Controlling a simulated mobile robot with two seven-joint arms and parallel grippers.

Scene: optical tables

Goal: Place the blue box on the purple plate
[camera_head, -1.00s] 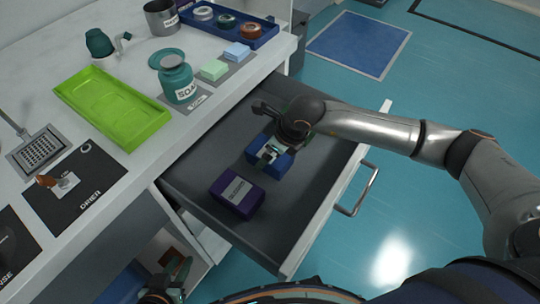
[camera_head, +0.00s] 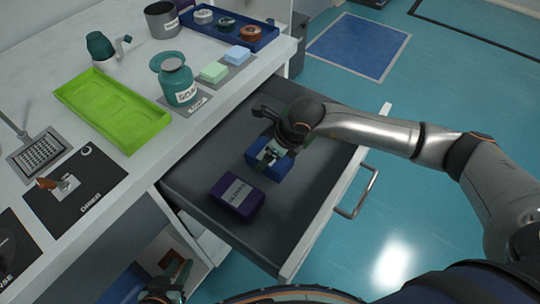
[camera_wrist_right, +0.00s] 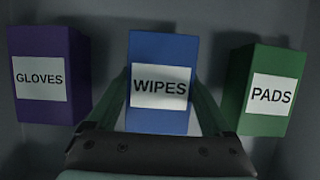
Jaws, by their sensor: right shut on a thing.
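The blue box (camera_head: 274,166), labelled WIPES, stands in the open drawer. My right gripper (camera_head: 268,155) is over it, and in the right wrist view its fingers lie along both sides of the blue box (camera_wrist_right: 160,64). It is shut on the box. Whether the box is clear of the drawer floor I cannot tell. My left gripper (camera_head: 178,276) is low at the bottom left, below the counter, open and empty. I see no purple plate in these views.
A purple GLOVES box (camera_head: 237,197) stands beside the blue box; a green PADS box (camera_wrist_right: 267,90) is on the other side. The drawer (camera_head: 215,150) has walls around them. The counter holds a lime tray (camera_head: 112,108), soap bottle (camera_head: 177,82) and blue tray (camera_head: 262,40).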

